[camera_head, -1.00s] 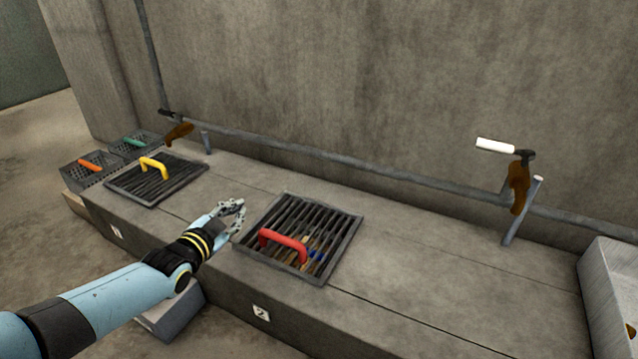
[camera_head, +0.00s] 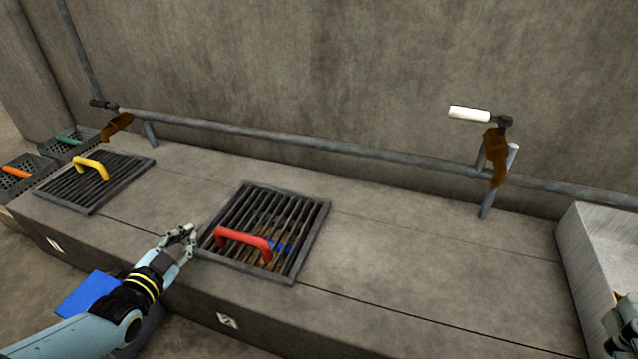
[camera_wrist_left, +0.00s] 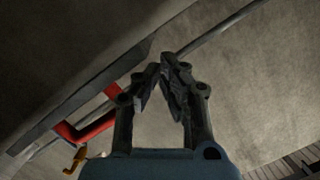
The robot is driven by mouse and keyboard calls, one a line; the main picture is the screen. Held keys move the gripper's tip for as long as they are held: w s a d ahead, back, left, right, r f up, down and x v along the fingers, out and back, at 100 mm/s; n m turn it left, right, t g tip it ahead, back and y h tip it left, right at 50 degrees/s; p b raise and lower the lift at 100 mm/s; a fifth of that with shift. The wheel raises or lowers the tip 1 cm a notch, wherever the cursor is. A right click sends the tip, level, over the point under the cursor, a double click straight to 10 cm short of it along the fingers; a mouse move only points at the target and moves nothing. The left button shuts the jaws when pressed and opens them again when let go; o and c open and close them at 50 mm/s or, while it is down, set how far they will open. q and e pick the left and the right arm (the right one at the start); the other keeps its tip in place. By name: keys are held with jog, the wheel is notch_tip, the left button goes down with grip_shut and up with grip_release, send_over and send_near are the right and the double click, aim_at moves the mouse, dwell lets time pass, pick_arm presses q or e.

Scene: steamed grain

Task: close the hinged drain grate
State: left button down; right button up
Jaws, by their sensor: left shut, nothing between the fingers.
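The near drain grate (camera_head: 262,232) has dark bars in a square frame set in the concrete ledge. The red handle also shows in the left wrist view (camera_wrist_left: 82,134). A second grate (camera_head: 75,192) with a yellow handle (camera_head: 92,167) lies flat farther left. My left gripper (camera_head: 190,234) is shut and empty, just left of the near grate. My right gripper (camera_head: 622,322) is partly in view at the right edge.
A pipe (camera_head: 300,143) runs along the wall behind the ledge, with a white-handled valve (camera_head: 470,114) at right. A pale basin (camera_head: 592,240) stands at the right end. Dark baskets (camera_head: 66,147) stand at far left. The ledge right of the near grate is clear.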

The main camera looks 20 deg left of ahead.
pick_arm(q)
jog(key=shift+f, duration=0.15)
pick_arm(e)
jog(key=shift+w+r+t, duration=0.3)
jog(key=shift+w+r, duration=0.05)
jog(key=shift+r, duration=0.25)
pick_arm(q)
notch_tip(320, 180, up, 2)
jog(key=shift+r+p, duration=0.1)
jog(key=shift+p, duration=0.65)
notch_tip(320, 180, up, 2)
jog(key=shift+w+r+p, duration=0.15)
jog(key=shift+p, duration=0.8)
pick_arm(e)
jog(key=s+d+f+m+g+h, duration=0.1)
jog(key=s+d+f+g+h, duration=0.1)
jog(key=s+f+g, duration=0.9)
pick_arm(q)
jog(key=p+v, duration=0.4)
jog(key=v, duration=0.6)
jog(key=shift+a, duration=0.75)
pick_arm(e)
jog(key=shift+w+d+r+g, duration=0.15)
jog(key=shift+w+r+g, duration=0.15)
jog(key=shift+r+g, duration=0.45)
jog(key=shift+w+d+r+g, duration=0.15)
jog(key=shift+w+r+g, duration=0.1)
jog(key=shift+r+g, duration=0.45)
jog(key=shift+r, duration=0.1)
